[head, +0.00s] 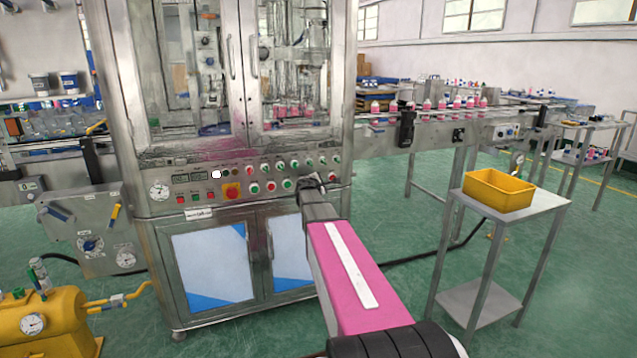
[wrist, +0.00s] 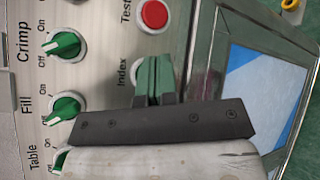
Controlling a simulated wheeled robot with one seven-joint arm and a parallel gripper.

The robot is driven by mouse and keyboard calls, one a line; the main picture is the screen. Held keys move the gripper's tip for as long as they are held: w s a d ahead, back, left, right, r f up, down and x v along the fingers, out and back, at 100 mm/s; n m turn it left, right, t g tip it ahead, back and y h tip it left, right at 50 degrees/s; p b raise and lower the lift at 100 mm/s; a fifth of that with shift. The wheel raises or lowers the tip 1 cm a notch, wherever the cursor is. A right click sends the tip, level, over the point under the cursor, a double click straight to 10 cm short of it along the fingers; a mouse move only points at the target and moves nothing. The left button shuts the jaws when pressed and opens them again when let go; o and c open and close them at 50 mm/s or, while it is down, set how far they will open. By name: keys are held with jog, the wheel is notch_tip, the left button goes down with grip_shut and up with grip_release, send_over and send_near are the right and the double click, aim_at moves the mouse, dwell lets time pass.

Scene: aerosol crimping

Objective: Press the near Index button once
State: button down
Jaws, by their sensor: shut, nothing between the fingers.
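The Index button (wrist: 136,72) is on the steel control panel. In the wrist view, only part of its pale ring shows, beside the word "Index"; my fingers hide the rest. My gripper (wrist: 154,62) is shut and empty, with its two green-padded fingertips together over the button's place. I cannot tell whether they touch the button. In the head view, my gripper (head: 309,182) is at the right part of the panel and hides what lies behind it.
A red Test button (wrist: 153,14) is close beside my fingers. The green Crimp knob (wrist: 65,46) and Fill knob (wrist: 64,108) are to the left. A yellow bin (head: 498,190) stands on a side table to the right, apart from my arm.

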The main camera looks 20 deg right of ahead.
jog(key=shift+w, duration=0.15)
jog(key=shift+w, duration=0.25)
jog(key=shift+w, duration=0.4)
dwell(0.9)
jog(key=shift+s, duration=0.8)
jog(key=s, duration=0.5)
jog(key=shift+d, duration=0.1)
dwell(0.4)
dwell(0.8)
